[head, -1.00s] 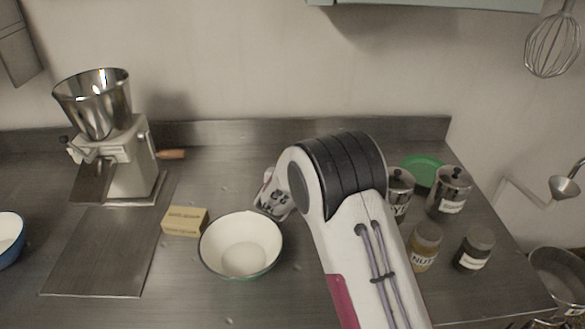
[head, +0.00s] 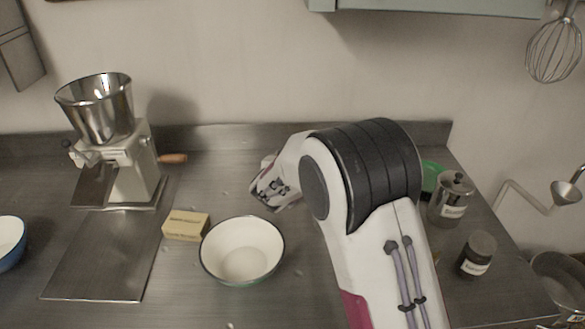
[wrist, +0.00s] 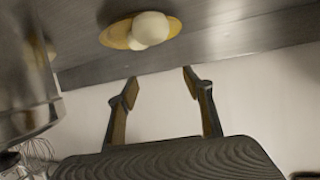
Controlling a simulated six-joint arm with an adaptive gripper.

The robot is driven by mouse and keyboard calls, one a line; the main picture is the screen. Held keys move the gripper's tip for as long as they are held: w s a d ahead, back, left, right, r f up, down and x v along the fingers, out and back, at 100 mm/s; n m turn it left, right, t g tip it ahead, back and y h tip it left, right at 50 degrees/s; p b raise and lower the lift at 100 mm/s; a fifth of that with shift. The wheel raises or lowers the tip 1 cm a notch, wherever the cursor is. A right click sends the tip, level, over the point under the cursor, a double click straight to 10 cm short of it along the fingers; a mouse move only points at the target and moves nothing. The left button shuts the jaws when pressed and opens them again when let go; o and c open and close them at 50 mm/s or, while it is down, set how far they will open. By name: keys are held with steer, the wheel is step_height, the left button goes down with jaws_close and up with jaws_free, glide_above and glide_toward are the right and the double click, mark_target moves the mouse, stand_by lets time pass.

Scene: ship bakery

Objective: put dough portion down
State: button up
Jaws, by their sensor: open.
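In the wrist view my gripper (wrist: 160,86) is open, with nothing between its two fingers. A pale, rounded dough portion (wrist: 152,27) rests on a round, tan board (wrist: 114,36) on the steel counter, beyond the fingertips and apart from them. A second pale lump seems to overlap it; I cannot tell whether it is separate. In the head view my arm hides the board and my fingers. A white bowl with a dark green rim (head: 212,246) stands left of my arm. A pale round shape shows at its bottom; I cannot tell whether it is dough.
A steel-hopper mill (head: 128,165) stands back left, a butter block (head: 186,226) beside the white bowl. A blue bowl (head: 10,250) sits at the left edge. Right of my arm are a lidded tin (head: 450,205), a dark jar (head: 476,256) and a green dish (head: 430,178).

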steer(key=shift+r, duration=0.55)
stand_by(0.4)
steer(key=s+d+r+n+g+y, duration=0.1)
steer(key=s+r+y, duration=0.2)
steer(key=s+r, duration=0.5)
steer(key=s+d+r+n+g+y, duration=0.1)
steer(key=s+r+n+g+y, duration=0.1)
steer(key=s+r, duration=0.6)
steer(key=s+d+f+g, duration=0.1)
steer(key=s+d, duration=0.3)
steer(key=s, duration=0.7)
steer(key=s+d+f+g+h, duration=0.1)
steer(key=s+d+f+g, duration=0.1)
steer(key=s, duration=0.9)
steer(key=s+d+f+g+h, duration=0.1)
steer(key=s+d+f, duration=0.4)
steer(key=s, duration=0.7)
steer(key=shift+d+f+m+g, duration=0.2)
steer(key=shift+d+m+g, duration=0.15)
steer(key=shift+m+g, duration=0.05)
steer(key=shift+s, duration=0.1)
